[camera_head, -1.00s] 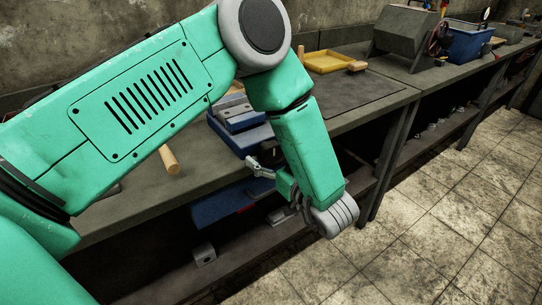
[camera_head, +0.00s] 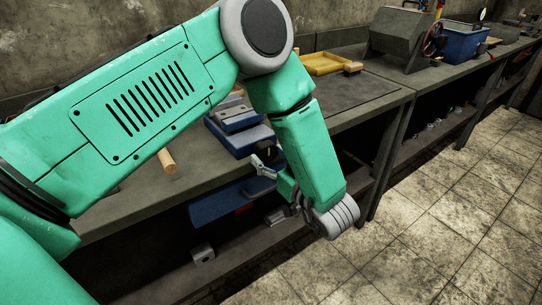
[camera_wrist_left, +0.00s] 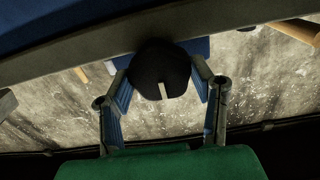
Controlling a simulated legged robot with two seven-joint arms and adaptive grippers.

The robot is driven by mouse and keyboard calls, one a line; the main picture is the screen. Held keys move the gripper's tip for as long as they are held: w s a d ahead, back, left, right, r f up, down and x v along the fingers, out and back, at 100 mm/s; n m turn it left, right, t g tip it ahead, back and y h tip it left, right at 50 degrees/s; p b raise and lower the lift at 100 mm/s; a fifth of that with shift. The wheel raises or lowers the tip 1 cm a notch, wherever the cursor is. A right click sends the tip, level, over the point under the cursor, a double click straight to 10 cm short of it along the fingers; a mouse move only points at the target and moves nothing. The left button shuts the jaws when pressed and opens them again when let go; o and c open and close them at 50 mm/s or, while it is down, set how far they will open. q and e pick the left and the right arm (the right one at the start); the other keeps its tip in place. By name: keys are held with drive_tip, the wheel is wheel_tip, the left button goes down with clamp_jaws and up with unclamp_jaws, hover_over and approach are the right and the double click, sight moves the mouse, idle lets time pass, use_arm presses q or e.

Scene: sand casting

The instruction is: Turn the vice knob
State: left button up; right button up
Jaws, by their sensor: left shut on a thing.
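The blue and grey vice (camera_head: 236,135) sits at the front edge of the workbench, partly hidden by my left arm. In the left wrist view, its dark round knob (camera_wrist_left: 158,64) has a small light mark on its face. My left gripper (camera_wrist_left: 162,78) is shut on the knob, with one finger on each side of it. In the head view, one finger of my left gripper (camera_head: 263,167) shows just below the vice; the knob is hidden there. My right gripper is in neither view.
The workbench (camera_head: 137,205) runs along the wall. A wooden handle (camera_head: 167,161) lies left of the vice. A yellow tray (camera_head: 327,63) and a dark mat (camera_head: 352,98) lie beyond it. A blue bin (camera_head: 465,44) stands farther back. The tiled floor at right is clear.

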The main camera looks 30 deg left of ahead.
use_arm(q)
drive_tip(key=shift+w+a+r+m+p, duration=0.1)
drive_tip(key=shift+r+m+p, duration=0.05)
drive_tip(key=shift+m+p, duration=0.45)
drive_tip(key=shift+w+a+r+m+p, duration=0.1)
drive_tip(key=shift+r+m+p, duration=0.05)
drive_tip(key=shift+m+p, duration=1.65)
drive_tip(key=m+p, duration=0.2)
drive_tip(key=m, duration=0.1)
drive_tip(key=shift+m, duration=0.3)
drive_tip(key=m+p, duration=0.1)
drive_tip(key=m, duration=0.2)
drive_tip(key=shift+f+m, duration=0.1)
drive_tip(key=shift+m, duration=0.3)
drive_tip(key=m+p, duration=0.1)
drive_tip(key=m, duration=0.2)
drive_tip(key=shift+f+m, duration=0.1)
drive_tip(key=shift+m, duration=0.2)
drive_tip(key=m+p, duration=0.1)
drive_tip(key=m, duration=0.8)
drive_tip(key=shift+m, duration=2.3)
